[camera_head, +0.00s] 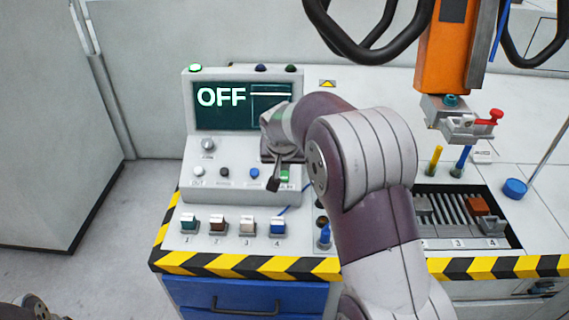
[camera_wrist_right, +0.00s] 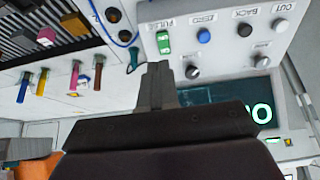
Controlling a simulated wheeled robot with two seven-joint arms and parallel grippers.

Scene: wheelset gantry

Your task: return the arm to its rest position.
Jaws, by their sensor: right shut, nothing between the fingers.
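My right arm reaches across the bench in the head view, and its gripper (camera_head: 273,184) hangs in front of the control console (camera_head: 190,165). Its fingers are together and hold nothing. In the right wrist view, the shut fingers (camera_wrist_right: 158,72) point toward the console's button panel, below the green button (camera_wrist_right: 163,43) in that picture. I cannot tell whether they touch the console. The console screen (camera_head: 222,97) reads "OFF", and its right part is partly hidden by my arm. My left gripper is not in view.
An orange gantry head (camera_head: 442,50) hangs at the right above a slotted rack (camera_head: 462,212). Numbered coloured blocks (camera_head: 218,226) line the bench front. Yellow and blue pegs (camera_head: 434,160) stand behind the rack. A striped edge (camera_head: 240,265) tops the blue drawer (camera_head: 245,300).

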